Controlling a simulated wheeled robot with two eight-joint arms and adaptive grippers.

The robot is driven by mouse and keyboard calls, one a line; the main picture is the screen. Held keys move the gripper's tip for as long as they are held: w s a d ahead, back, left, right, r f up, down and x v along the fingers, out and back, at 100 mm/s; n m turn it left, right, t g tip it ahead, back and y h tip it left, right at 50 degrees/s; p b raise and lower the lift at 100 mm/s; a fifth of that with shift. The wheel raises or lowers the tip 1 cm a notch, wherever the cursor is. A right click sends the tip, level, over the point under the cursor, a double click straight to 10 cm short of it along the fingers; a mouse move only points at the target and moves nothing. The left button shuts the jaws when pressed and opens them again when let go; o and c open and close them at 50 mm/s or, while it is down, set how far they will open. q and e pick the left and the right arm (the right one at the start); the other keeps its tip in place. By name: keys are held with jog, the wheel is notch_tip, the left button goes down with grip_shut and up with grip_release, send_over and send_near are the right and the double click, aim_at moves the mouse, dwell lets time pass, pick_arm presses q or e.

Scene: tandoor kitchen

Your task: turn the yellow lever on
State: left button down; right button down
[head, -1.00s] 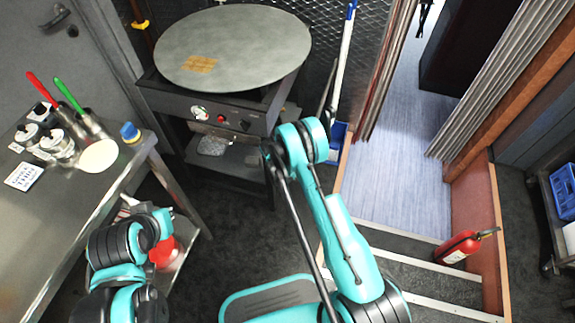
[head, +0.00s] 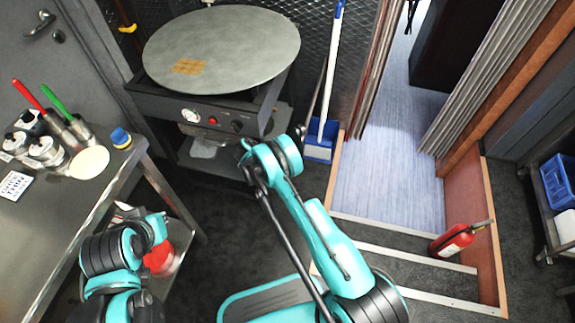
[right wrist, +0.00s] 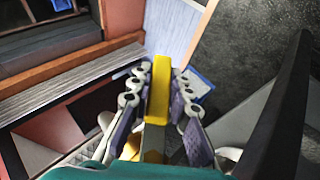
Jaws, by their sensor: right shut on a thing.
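The yellow lever (right wrist: 159,85) stands between the two fingers of my right gripper (right wrist: 158,95) in the right wrist view. The fingers press on it from both sides, with a grey metal part below it. In the head view my right arm reaches to the front right of the griddle stand (head: 195,105). Its gripper and the lever it holds are hidden there behind the arm. My left arm is folded at the lower left of the head view, and its fingers cannot be made out.
A round griddle plate (head: 222,50) tops the stand. A blue dustpan (head: 320,150) with a white-handled broom stands right of it. A steel table (head: 100,185) with jars is at the left. Steps and a red fire extinguisher (head: 452,241) are at the right.

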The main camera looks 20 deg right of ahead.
jog(key=shift+d+r, duration=0.1)
jog(key=shift+r, duration=0.05)
dwell(0.3)
jog(key=c, duration=1.4)
grip_release()
jog(key=shift+s, duration=0.1)
jog(key=v, duration=1.2)
jog(key=shift+c, duration=0.3)
